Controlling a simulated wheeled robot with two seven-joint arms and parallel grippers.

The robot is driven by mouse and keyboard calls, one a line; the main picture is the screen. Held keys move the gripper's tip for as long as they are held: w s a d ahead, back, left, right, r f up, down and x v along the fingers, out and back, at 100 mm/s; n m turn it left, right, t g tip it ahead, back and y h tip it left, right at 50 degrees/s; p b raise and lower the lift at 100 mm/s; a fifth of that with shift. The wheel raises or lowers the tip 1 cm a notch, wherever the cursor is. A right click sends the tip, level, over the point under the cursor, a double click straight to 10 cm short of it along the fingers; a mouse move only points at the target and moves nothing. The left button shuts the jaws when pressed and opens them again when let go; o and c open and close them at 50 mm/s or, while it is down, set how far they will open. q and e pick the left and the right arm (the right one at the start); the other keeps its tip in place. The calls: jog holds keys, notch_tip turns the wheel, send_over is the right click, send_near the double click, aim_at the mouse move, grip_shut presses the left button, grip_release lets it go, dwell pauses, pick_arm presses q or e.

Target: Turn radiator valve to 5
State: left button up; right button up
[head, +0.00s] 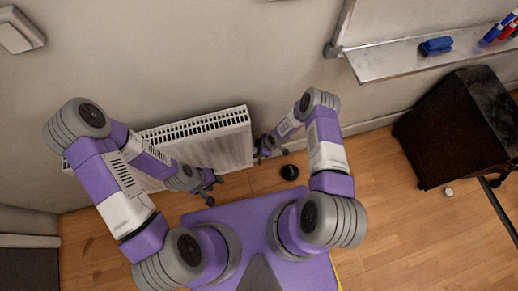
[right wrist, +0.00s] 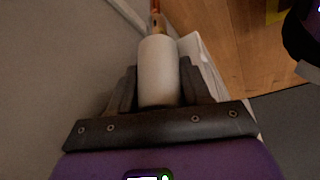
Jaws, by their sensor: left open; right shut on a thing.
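The white radiator (head: 222,150) is mounted low on the wall, with my left arm covering part of it. My right gripper (head: 266,149) is at the radiator's right end. In the right wrist view, it is shut on the white cylindrical radiator valve (right wrist: 158,62), with one dark finger on each side. A copper-coloured pipe shows beyond the valve. No number marks on the valve can be read. In the head view, the valve is too small and hidden to make out. My left gripper (head: 209,188) is open and empty in front of the radiator.
A small black round object (head: 289,172) is on the wooden floor right of the radiator. A dark cabinet (head: 445,135) stands at the right, below a wall shelf (head: 400,62) holding a blue eraser (head: 436,46) and markers. Floor between cabinet and radiator is mostly clear.

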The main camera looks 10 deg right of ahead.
jog(key=shift+s+a+m+t+h+p, duration=0.1)
jog(key=shift+m+t+h+p, duration=0.4)
jog(key=shift+m, duration=1.2)
jog(key=shift+f, duration=0.1)
